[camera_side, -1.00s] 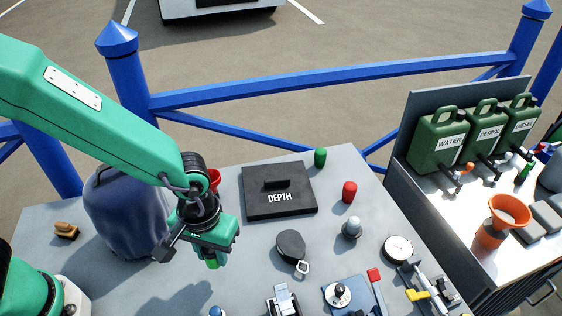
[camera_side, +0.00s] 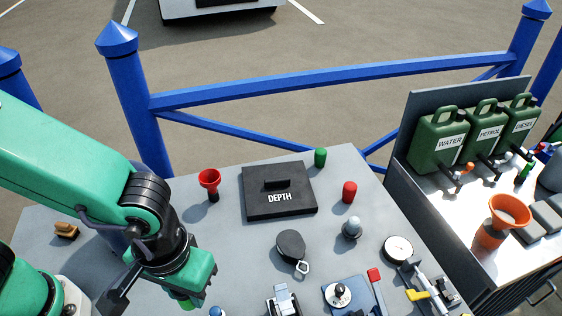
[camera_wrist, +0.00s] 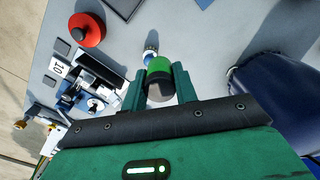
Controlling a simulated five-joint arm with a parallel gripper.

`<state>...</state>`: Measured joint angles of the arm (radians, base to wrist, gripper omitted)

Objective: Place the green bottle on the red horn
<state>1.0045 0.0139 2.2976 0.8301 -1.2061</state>
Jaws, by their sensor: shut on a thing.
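The red horn (camera_side: 209,178), a flared red cup on a dark base, stands upright on the grey table left of the DEPTH box. My gripper (camera_side: 186,292) is at the table's near left, in front of and apart from the horn. In the wrist view my gripper (camera_wrist: 160,84) is shut on the green bottle (camera_wrist: 159,65), a green cylinder with a dark end, between its two fingers. In the side view only a bit of the green bottle (camera_side: 187,303) shows below the gripper. I cannot tell its height above the table.
A blue fender (camera_wrist: 280,90) is beside my gripper in the wrist view. A blue rail (camera_side: 340,80) runs behind.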

